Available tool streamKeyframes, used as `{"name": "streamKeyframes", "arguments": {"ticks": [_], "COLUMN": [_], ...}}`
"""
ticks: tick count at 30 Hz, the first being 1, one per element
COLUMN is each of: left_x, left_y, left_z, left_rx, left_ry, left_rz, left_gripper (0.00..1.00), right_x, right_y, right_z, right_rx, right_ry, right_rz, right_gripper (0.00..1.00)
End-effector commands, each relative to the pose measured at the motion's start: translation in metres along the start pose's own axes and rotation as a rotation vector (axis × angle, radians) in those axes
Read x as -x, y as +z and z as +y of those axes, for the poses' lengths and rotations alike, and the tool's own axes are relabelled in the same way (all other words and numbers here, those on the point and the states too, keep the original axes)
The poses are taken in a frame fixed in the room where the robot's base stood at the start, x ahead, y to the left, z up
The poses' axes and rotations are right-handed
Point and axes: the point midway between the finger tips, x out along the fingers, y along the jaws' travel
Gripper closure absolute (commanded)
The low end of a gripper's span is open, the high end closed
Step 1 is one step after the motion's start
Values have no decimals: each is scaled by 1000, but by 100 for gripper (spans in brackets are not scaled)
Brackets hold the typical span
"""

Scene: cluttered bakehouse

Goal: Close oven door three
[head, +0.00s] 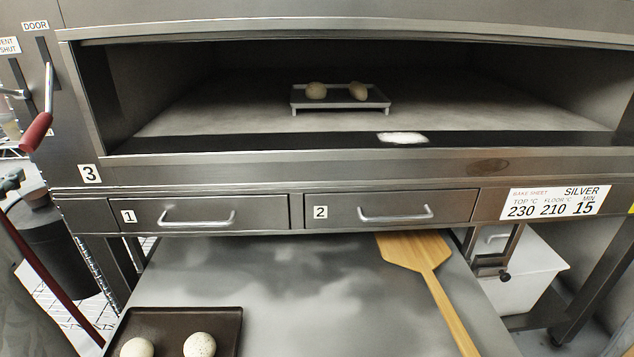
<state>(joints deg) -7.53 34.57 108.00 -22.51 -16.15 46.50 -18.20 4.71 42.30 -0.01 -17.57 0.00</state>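Oven three is the wide steel deck oven marked with a "3" label (89,173) in the head view. Its mouth (230,105) stands open, and no door panel covers it. Inside, a small tray on short legs (340,103) holds two pale dough pieces (316,90). At the left, a metal door lever with a red grip (36,132) hangs down by a slot under the "DOOR" label (35,26). The grip is at the lower end of the lever. I see neither of my grippers clearly in this view.
Below the oven are closed drawers one (200,216) and two (390,212). A wooden peel (415,250) and a dark tray with two dough balls (200,318) lie on the steel table (300,290). A vent lever (15,93) is left of the door lever.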

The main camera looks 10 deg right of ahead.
Motion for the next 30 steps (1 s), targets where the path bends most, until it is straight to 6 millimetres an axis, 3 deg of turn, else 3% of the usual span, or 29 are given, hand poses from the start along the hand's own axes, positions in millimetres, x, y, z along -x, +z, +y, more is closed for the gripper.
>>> {"name": "streamKeyframes", "arguments": {"ticks": [1, 5, 14, 19, 30], "left_x": [-5, -10, -20, -39, -93], "left_y": [-6, -14, -15, -18, -16], "left_z": [-3, -5, -5, -4, 0], "left_rx": [-5, -6, -1, 1, 0], "left_ry": [15, 41, 42, 41, 43], "left_rz": [25, 57, 58, 62, 60], "left_gripper": [49, 49, 49, 49, 49], "right_x": [-4, -7, -5, -2, -37], "right_y": [12, 27, 28, 28, 37], "right_z": [-1, -2, -2, -1, -4], "right_rx": [-1, -2, -2, -2, -2], "right_ry": [-1, -2, -2, -2, -2], "right_rz": [-7, -13, -13, -12, -23], "right_gripper": [44, 44, 44, 44, 44]}}
